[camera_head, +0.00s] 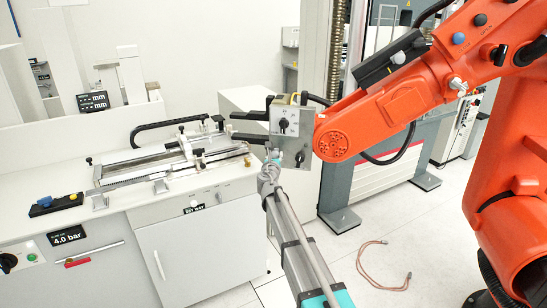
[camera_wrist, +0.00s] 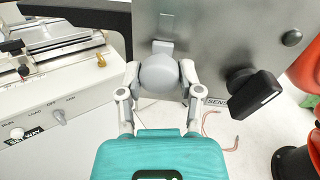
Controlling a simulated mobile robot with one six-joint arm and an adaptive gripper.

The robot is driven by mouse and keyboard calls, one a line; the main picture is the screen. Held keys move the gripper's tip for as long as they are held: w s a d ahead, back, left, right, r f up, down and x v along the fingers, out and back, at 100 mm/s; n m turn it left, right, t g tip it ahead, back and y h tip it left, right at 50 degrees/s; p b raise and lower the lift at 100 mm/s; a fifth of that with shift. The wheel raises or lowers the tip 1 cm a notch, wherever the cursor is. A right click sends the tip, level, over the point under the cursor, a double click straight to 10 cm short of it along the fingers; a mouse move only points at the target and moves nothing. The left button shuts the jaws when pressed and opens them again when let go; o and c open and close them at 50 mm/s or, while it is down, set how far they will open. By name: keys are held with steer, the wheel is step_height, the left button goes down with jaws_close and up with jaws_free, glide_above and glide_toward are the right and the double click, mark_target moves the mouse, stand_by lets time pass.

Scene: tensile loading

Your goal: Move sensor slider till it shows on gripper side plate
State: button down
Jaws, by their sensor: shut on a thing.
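My gripper (camera_wrist: 160,98) has a teal body in the wrist view, and its grey fingers are shut around a rounded grey knob (camera_wrist: 160,72) on a metal side plate (camera_wrist: 215,40). A black knob (camera_wrist: 255,94) sits to the right of my gripper. In the head view, my gripper (camera_head: 274,157) reaches up to the metal plate (camera_head: 286,122) at the end of the orange arm. There the grasped knob is too small to make out.
The orange arm (camera_head: 400,100) fills the right side. A white bench (camera_head: 150,200) with a rail fixture stands left, close to the plate. Black jaws (camera_head: 250,137) stick out from the plate toward it. A reddish cable (camera_head: 385,267) lies on the floor.

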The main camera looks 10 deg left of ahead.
steer(key=shift+r+p, duration=0.4)
steer(key=shift+c, duration=1.3)
jaws_free()
steer(key=shift+f, duration=0.1)
steer(key=s, duration=1.2)
steer(key=shift+a, duration=0.2)
